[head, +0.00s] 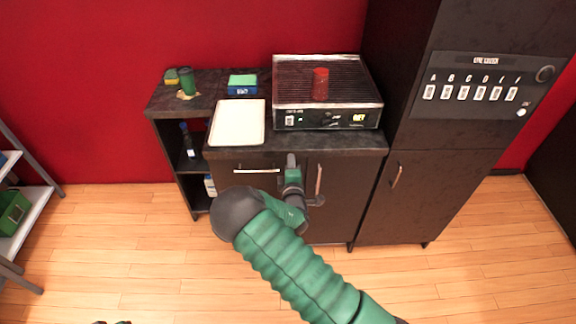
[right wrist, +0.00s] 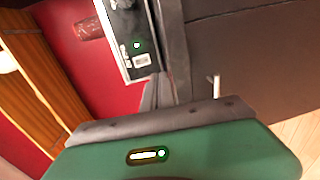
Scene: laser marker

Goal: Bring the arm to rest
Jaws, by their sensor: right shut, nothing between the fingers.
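My right arm reaches up from the lower right in the head view, green and ribbed. Its gripper (head: 291,162) is shut and empty, in front of the dark cabinet (head: 338,190) below the counter. My left gripper cannot be made out in the head view.
A white tray (head: 238,122) lies on the counter left of the machine. Sponges (head: 242,84) and a green cup (head: 187,80) stand further left. A tall dark cabinet (head: 440,180) with a lettered panel is at the right. The wooden floor in front is mostly clear.

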